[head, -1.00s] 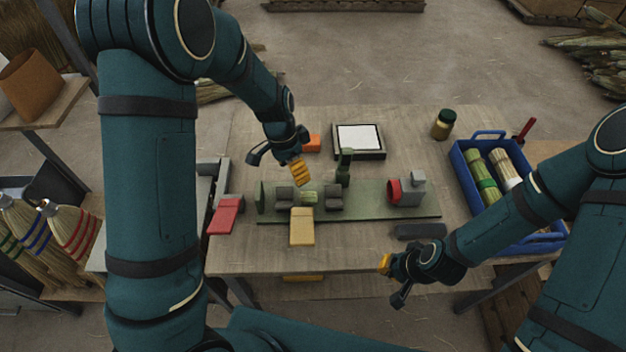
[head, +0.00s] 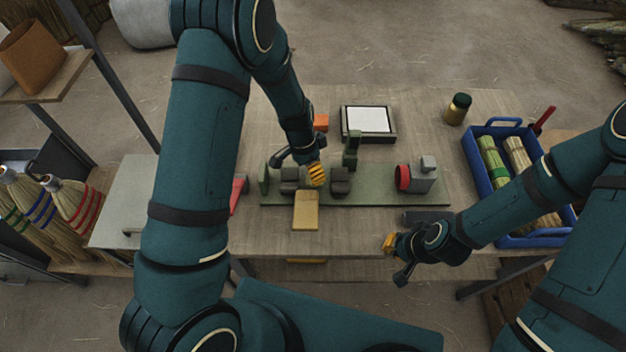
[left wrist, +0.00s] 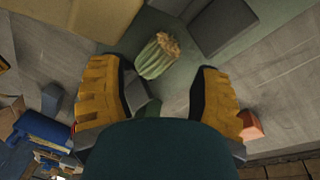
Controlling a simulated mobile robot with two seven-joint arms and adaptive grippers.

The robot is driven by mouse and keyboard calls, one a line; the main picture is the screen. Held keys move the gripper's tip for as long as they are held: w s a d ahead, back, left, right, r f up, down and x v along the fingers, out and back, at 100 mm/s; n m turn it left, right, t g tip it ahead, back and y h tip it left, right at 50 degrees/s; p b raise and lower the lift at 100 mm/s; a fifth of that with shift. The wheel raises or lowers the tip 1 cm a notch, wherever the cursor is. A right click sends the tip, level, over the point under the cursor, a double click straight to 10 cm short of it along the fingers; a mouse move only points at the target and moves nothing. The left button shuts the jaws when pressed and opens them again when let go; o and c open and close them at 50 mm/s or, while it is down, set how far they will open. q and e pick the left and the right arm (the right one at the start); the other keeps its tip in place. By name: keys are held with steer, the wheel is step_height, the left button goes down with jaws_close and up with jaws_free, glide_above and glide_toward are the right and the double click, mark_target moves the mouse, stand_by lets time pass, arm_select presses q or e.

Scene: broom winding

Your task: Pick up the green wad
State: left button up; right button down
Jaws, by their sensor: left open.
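The green wad (left wrist: 157,57) is a short ribbed pale-green bundle with a frayed brown end. In the left wrist view it lies on the green fixture base (head: 385,193), ahead of my left gripper (left wrist: 158,68) and framed by its two yellow fingers. The fingers are apart and nothing is held. In the head view my left gripper (head: 316,174) is over the fixture between two dark grey blocks and hides the wad. My right gripper (head: 391,243) is off to the right by the table's front edge. Its finger opening is unclear.
Dark grey blocks (head: 289,180) (head: 340,182) flank the wad's place. A green post (head: 351,150) stands behind. A yellow block (head: 306,212) lies in front, and a grey unit with a red disc (head: 420,178) is right. A blue crate (head: 484,222) holds bundles.

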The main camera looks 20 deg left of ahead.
arm_select(q)
steer(key=f, duration=0.3)
steer(key=shift+d+f, duration=0.25)
steer(key=shift+d, duration=0.15)
steer(key=c, duration=0.7)
